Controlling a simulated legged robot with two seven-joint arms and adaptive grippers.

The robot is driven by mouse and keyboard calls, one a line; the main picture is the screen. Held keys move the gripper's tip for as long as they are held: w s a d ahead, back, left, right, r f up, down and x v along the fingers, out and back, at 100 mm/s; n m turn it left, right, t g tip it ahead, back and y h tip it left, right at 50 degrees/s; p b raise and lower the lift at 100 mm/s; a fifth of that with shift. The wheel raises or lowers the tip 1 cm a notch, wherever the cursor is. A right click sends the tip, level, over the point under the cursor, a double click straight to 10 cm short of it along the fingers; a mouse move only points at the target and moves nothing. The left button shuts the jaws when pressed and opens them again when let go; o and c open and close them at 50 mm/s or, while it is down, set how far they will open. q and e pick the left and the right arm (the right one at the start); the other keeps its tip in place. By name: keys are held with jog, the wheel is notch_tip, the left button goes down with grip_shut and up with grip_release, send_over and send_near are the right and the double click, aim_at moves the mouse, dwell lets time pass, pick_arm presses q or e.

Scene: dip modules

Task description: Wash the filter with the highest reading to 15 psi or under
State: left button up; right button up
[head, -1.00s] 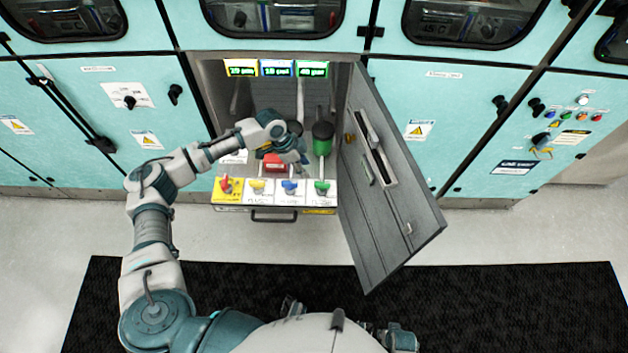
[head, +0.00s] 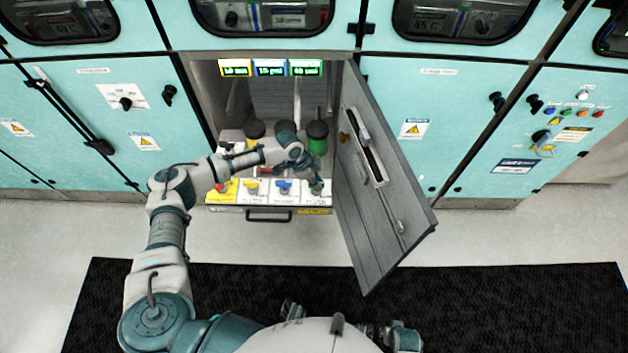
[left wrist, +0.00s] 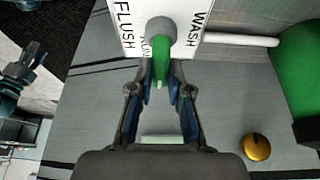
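Three displays hang at the top of the open cabinet: yellow (head: 235,68), blue (head: 270,68) and green (head: 305,68). The digits are tiny; the green one seems highest, about 40 to 60, and blue seems about 15. A green filter (head: 317,140) stands below on the right. My left gripper (head: 316,186) is at the green valve, the rightmost of the row. In the left wrist view, its fingers (left wrist: 161,75) are closed in on both sides of the green handle (left wrist: 158,68). The plate reads FLUSH, WASH and a partly covered middle word.
The grey cabinet door (head: 385,190) stands open to the right, near my left wrist. A yellow valve (head: 251,187) and a blue valve (head: 283,187) sit left of my gripper. My forearm crosses over the left side of the panel and partly hides the filters behind.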

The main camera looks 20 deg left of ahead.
pick_arm(q)
jog(key=shift+d+r, duration=0.1)
jog(key=shift+d, duration=0.55)
grip_shut()
jog(key=shift+a, duration=0.5)
jog(key=shift+a+f, duration=0.25)
jog(key=shift+a, duration=0.45)
jog(key=shift+s+d+r, duration=0.1)
jog(key=shift+d, duration=0.3)
pick_arm(e)
jog(key=shift+w+d, duration=0.1)
jog(key=shift+d, duration=0.2)
